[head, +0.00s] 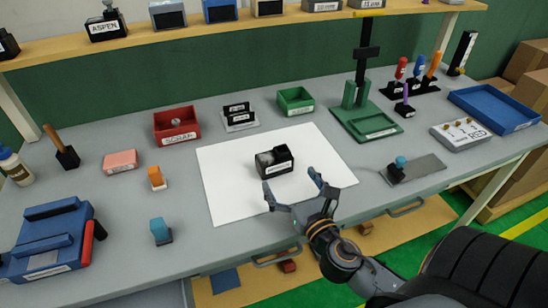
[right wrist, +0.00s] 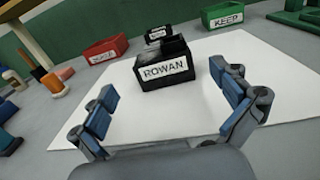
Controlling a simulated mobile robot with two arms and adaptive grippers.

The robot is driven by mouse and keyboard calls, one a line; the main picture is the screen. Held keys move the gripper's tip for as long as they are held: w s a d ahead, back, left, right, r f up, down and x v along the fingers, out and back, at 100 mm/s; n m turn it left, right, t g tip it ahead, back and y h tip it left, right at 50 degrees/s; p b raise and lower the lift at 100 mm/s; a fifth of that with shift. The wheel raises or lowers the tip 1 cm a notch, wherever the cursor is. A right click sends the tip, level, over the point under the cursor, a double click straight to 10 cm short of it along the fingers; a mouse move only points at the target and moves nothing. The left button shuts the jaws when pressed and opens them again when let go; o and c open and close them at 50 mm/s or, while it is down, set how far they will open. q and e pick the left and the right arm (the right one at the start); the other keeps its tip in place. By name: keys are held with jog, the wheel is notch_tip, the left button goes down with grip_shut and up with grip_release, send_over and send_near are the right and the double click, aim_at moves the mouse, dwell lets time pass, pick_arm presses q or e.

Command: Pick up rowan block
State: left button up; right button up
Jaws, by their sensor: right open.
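The rowan block (head: 275,163) is a dark block with a white label, resting on the white sheet (head: 225,195) in the middle of the bench. In the right wrist view the rowan block (right wrist: 163,68) shows its label "ROWAN" facing me. My right gripper (head: 292,188) is open and empty, just in front of the block and apart from it. In the right wrist view its two blue-padded fingers (right wrist: 167,100) are spread, with the block beyond and between them. My left gripper does not show.
A red bin (head: 177,126), a black labelled holder (head: 238,115) and a green bin labelled KEEP (head: 295,101) stand behind the sheet. A green stand (head: 366,122) is to the right. The sheet around the block is clear.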

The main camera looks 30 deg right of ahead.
aim_at(274, 156)
jog(key=w, duration=0.3)
jog(key=shift+w+d, duration=0.25)
jog(key=shift+w, duration=0.1)
jog(key=shift+w+d+r+p, duration=0.1)
jog(key=shift+w+d+p, duration=0.05)
jog(key=shift+w+p, duration=0.3)
jog(key=w, duration=0.4)
jog(key=shift+w+d+p, duration=0.15)
jog(key=shift+d+p, duration=0.2)
jog(key=shift+d, duration=0.05)
jog(key=shift+c, duration=0.4)
jog(key=c, duration=1)
